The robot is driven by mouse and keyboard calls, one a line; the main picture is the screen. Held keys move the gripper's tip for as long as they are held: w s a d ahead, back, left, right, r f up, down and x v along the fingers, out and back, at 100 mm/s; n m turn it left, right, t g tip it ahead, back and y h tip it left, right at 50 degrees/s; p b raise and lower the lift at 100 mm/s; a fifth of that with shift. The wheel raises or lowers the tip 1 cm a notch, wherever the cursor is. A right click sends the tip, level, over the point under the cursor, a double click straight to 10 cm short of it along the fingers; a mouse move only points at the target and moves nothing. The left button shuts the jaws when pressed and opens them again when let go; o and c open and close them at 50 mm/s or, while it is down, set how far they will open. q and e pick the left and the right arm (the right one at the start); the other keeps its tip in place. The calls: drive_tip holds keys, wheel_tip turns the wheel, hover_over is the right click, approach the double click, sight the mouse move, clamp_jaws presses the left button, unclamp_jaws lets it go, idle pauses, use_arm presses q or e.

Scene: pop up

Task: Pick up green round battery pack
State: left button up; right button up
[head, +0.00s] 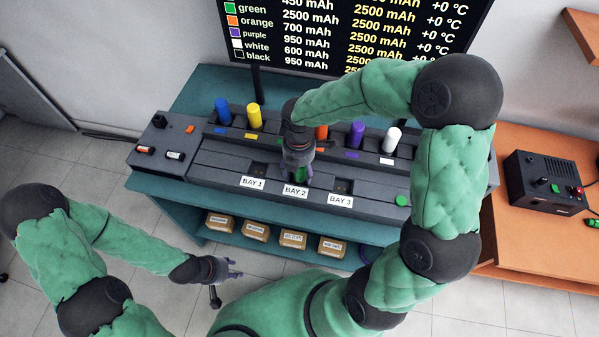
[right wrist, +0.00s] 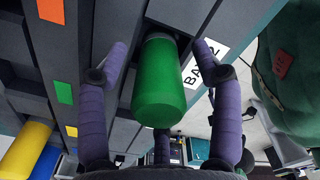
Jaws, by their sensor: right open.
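The green round battery pack (right wrist: 160,85) is a green cylinder standing in the BAY 2 slot of the dark console. In the head view only a little of it (head: 298,175) shows below my right gripper (head: 304,172). In the right wrist view, the purple fingers of my right gripper (right wrist: 160,50) are open, one on each side of the pack, with gaps between them and it. My left gripper (head: 235,268) is low at the left, in front of the bench, with its fingertips apart and empty.
Blue (head: 223,110), yellow (head: 254,117), orange (head: 321,132), purple (head: 356,134) and white (head: 393,140) cylinders stand in the back row. A screen (head: 345,35) rises behind. BAY 1 (head: 252,183) and BAY 3 (head: 340,201) flank BAY 2. A black box (head: 545,178) sits on the right table.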

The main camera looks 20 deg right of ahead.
drive_tip(key=shift+r, duration=0.1)
clamp_jaws()
